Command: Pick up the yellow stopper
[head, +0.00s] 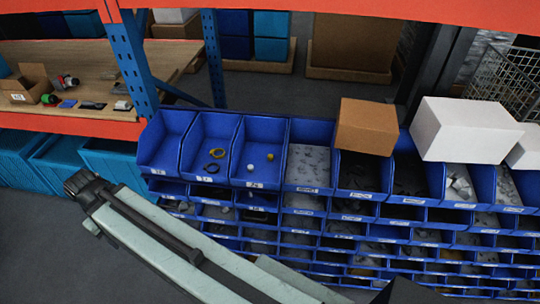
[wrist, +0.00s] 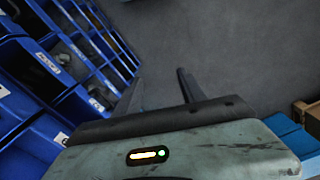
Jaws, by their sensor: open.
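No thing in view is clearly a yellow stopper. In the head view, a small yellow ring-like item (head: 217,153) lies in a blue bin of the top row, with a dark ring (head: 211,168) in front of it. The bin to its right holds two small pale balls (head: 250,167), one perhaps yellowish; they are too small to tell. In the wrist view my gripper (wrist: 160,76) is open and empty, its fingers spread over bare grey floor, with blue bins to the left. In the head view my arm reaches to the left, in front of the bins.
A rack of blue bins (head: 165,140) fills the middle and right. A brown box (head: 366,126) and a white box (head: 465,129) rest on top of it. A wooden shelf (head: 100,85) at the left holds an open carton (head: 27,84) and small items. The floor (head: 35,235) at lower left is clear.

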